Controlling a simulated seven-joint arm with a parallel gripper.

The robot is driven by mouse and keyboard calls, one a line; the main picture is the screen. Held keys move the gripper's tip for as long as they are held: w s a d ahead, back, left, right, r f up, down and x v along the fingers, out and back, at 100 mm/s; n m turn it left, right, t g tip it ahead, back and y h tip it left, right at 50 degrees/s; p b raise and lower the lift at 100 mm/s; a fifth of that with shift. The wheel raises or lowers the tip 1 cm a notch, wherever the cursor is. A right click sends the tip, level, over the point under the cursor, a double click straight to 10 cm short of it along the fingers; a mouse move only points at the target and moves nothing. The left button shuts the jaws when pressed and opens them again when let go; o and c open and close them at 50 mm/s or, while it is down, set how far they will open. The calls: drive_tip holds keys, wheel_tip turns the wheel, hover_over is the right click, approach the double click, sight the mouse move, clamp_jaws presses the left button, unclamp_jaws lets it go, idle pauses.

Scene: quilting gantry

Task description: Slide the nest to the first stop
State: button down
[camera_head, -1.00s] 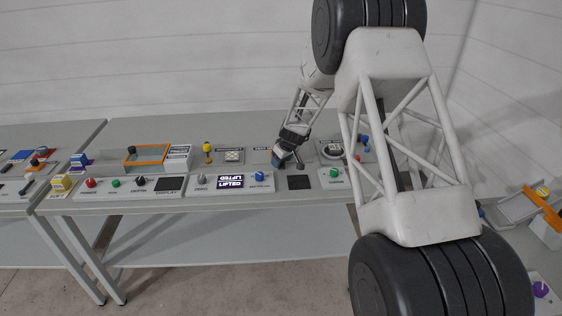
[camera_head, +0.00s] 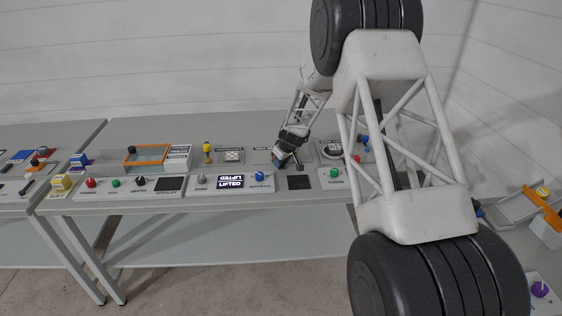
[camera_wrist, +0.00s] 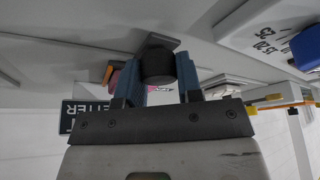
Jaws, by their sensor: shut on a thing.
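My gripper (camera_head: 277,161) is low over the bench at the middle of the head view, behind the panel with the lit display. In the wrist view my gripper's two blue fingers (camera_wrist: 160,76) are shut on a dark round knob (camera_wrist: 158,60), one finger on each side. The knob appears to stand on a grey plate, seen just behind it. The nest and its first stop cannot be told clearly; my gripper and arm hide part of that station in the head view.
A round dial station (camera_head: 332,149) is close on the right.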

drive_tip(key=shift+d, duration=1.75)
drive_tip(key=c, duration=0.8)
unclamp_jaws()
drive_tip(key=shift+v, duration=3.9)
drive_tip(key=shift+r, duration=0.1)
